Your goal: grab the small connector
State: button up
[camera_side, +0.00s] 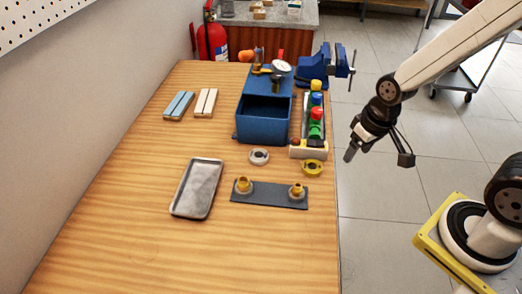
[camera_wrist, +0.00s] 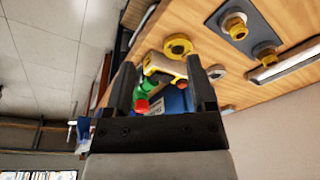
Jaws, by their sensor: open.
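Two brass-coloured connectors stand on a dark grey plate (camera_side: 270,196) near the front of the table: a left one (camera_side: 243,185) and a right one (camera_side: 297,191). In the wrist view they show at upper right, the right one (camera_wrist: 235,27) and the left one (camera_wrist: 265,52). I cannot tell for sure which is the small one. My gripper (camera_side: 350,154) is off the table's right edge, raised and well apart from both. In the wrist view my gripper (camera_wrist: 162,82) has its fingers spread, with nothing held between them.
A yellow ring (camera_side: 312,168) and a grey ring (camera_side: 259,156) lie behind the plate. A grey tray (camera_side: 181,203) is left of it. A rack of coloured pieces (camera_side: 309,152), a blue box (camera_side: 240,133) and a blue vise (camera_side: 315,69) stand farther back. The front table is clear.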

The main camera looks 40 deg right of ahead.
aim_at(300, 185)
jog(key=a+f+m+g+y, duration=0.1)
jog(key=a+f+m+y, duration=0.1)
jog(key=m+y, duration=0.1)
jog(key=s+a+f+m+y, duration=0.1)
jog(key=a+f+m+y, duration=0.1)
jog(key=m, duration=0.4)
jog(key=a+f+m+g+y, duration=0.1)
jog(key=a+f+m+y, duration=0.1)
jog(key=m+y, duration=0.3)
jog(key=shift+s+a+g, duration=0.3)
jog(key=shift+s+a, duration=0.05)
jog(key=shift+a, duration=0.35)
jog(key=w+m+t+y, duration=0.1)
jog(key=w+m+t, duration=0.1)
jog(key=m, duration=0.1)
jog(key=w+f+m+t+y, duration=0.1)
jog(key=w+m+t, duration=0.1)
jog(key=m, duration=0.1)
jog(key=shift+w+d, duration=0.1)
jog(key=shift+w, duration=0.1)
jog(key=shift+w+d+f+m+t, duration=0.15)
jog(key=shift+w+m+t, duration=0.15)
jog(key=shift+m+t, duration=0.15)
jog(key=shift+w+d+f+m+t, duration=0.15)
jog(key=shift+w+m+t, duration=0.2)
jog(key=shift+t, duration=0.2)
jog(key=shift+x, duration=1.3)
jog(key=shift+a, duration=0.15)
jog(key=shift+x, duration=2.45)
jog(key=shift+s, duration=0.1)
